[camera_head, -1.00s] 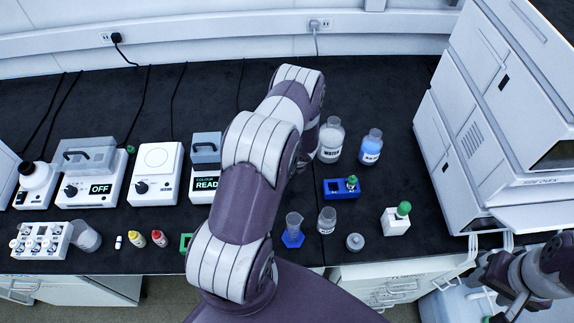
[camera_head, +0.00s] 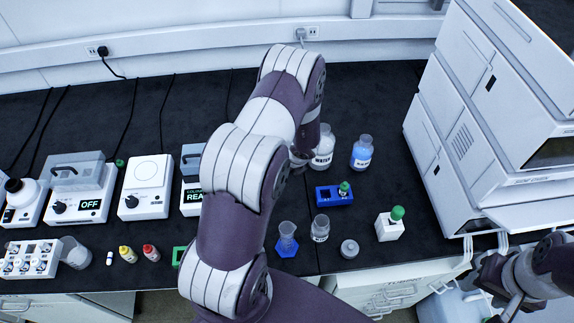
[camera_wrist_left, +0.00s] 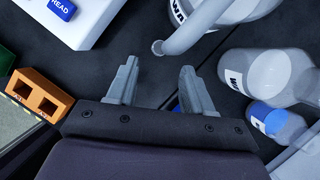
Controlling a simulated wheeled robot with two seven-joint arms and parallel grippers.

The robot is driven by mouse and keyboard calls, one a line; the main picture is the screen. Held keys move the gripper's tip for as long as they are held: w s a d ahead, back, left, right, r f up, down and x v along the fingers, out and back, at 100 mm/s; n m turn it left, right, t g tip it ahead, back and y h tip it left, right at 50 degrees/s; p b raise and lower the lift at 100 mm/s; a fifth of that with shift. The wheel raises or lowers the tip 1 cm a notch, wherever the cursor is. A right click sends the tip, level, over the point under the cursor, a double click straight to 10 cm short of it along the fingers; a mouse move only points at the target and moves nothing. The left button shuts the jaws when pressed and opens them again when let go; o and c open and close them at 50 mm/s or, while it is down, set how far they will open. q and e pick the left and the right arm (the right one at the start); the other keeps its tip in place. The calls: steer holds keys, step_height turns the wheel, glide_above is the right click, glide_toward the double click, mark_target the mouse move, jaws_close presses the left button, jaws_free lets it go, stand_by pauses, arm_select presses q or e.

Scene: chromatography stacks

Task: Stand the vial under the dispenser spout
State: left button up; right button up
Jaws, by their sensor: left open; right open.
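A vial with a green cap (camera_head: 344,188) stands in the blue rack (camera_head: 322,195). Another green-capped item (camera_head: 397,213) sits in a white block (camera_head: 389,229). I cannot tell which vial the task means. In the left wrist view a grey curved spout (camera_wrist_left: 190,32) ends just beyond my left gripper (camera_wrist_left: 159,68), in front of a labelled bottle (camera_wrist_left: 240,10). The left gripper is open with nothing between its fingers. In the head view my own arm hides it. My right gripper (camera_head: 502,295) is open at the lower right, off the bench front.
Clear bottle (camera_head: 321,150) and blue bottle (camera_head: 362,152) stand behind the rack. A blue-footed cylinder (camera_head: 287,240), a small bottle (camera_head: 320,229) and a grey cap (camera_head: 349,249) are in front. An orange rack (camera_wrist_left: 38,97) lies left of the left gripper. A tall white instrument (camera_head: 450,135) stands at right.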

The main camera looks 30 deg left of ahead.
arm_select(q)
steer(key=w+d+r+m+t+h, duration=0.1)
steer(key=d+r+m+t+h, duration=0.1)
steer(key=d+r+m, duration=0.75)
steer(key=d+r+m+t+h, duration=0.15)
steer(key=r+m, duration=0.35)
steer(key=m, duration=0.9)
steer(key=s+d+r+m+g, duration=0.1)
steer(key=s+d+r+m, duration=0.1)
steer(key=s+m, duration=0.5)
steer(key=s+d+r+m+g, duration=0.2)
steer(key=s+m, duration=0.5)
steer(key=m, duration=1.3)
step_height(320, 180, up, 2)
steer(key=shift+s+d+r+h, duration=0.1)
steer(key=shift+s+d+h, duration=0.25)
steer(key=shift+d+h, duration=0.1)
steer(key=shift+s+g, duration=0.1)
steer(key=shift+g, duration=0.15)
